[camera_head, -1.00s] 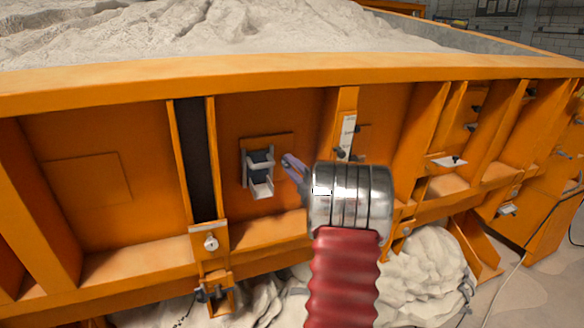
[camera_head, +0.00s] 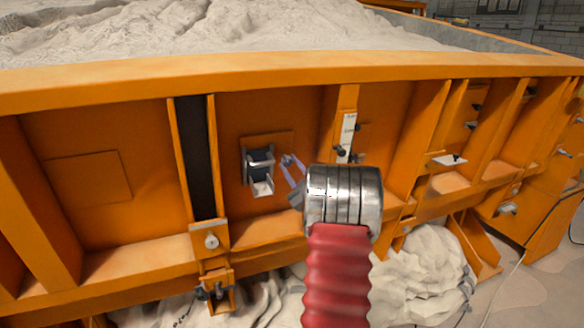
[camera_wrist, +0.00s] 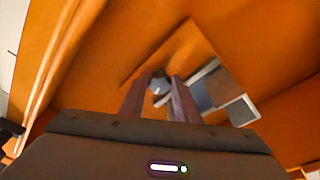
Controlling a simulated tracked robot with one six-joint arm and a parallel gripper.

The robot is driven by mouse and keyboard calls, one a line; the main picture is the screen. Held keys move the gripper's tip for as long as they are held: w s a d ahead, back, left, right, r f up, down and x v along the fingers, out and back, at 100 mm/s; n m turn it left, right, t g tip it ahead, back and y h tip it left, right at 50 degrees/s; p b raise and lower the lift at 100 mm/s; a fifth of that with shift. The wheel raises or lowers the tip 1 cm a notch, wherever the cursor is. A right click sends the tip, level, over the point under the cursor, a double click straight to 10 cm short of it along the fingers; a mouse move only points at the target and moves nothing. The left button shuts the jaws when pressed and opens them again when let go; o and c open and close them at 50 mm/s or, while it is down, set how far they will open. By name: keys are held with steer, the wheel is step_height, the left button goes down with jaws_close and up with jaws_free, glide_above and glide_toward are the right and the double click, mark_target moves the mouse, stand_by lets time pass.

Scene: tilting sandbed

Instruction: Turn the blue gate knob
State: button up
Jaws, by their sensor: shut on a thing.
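My gripper (camera_head: 288,159) reaches to the orange panel just right of a small grey gate box (camera_head: 247,162). In the wrist view, my gripper (camera_wrist: 160,78) has its two fingers on either side of a small round knob (camera_wrist: 160,88), shut on it. The knob looks grey-blue there, and the fingers cover its sides. The gate box also shows in the wrist view, right of the fingers, with a dark panel (camera_wrist: 217,88) and a pale lip (camera_wrist: 242,110).
Orange ribs (camera_head: 345,125) stand out from the wall on both sides of the panel. A white gauge strip (camera_head: 347,132) with a dark knob is close on the right. A latch (camera_head: 210,241) sits lower left. Sand (camera_head: 230,25) fills the bed above.

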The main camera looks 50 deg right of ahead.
steer(key=shift+s+d+f+m+h, duration=0.1)
steer(key=shift+f+m+h, duration=0.2)
steer(key=shift+m, duration=0.8)
steer(key=o, duration=0.8)
steer(key=shift+c, duration=0.2)
steer(key=o, duration=0.3)
steer(key=shift+r, duration=0.2)
steer(key=v, duration=1.3)
steer(key=shift+s+a, duration=0.25)
steer(key=shift+a, duration=0.05)
steer(key=shift+f, duration=0.2)
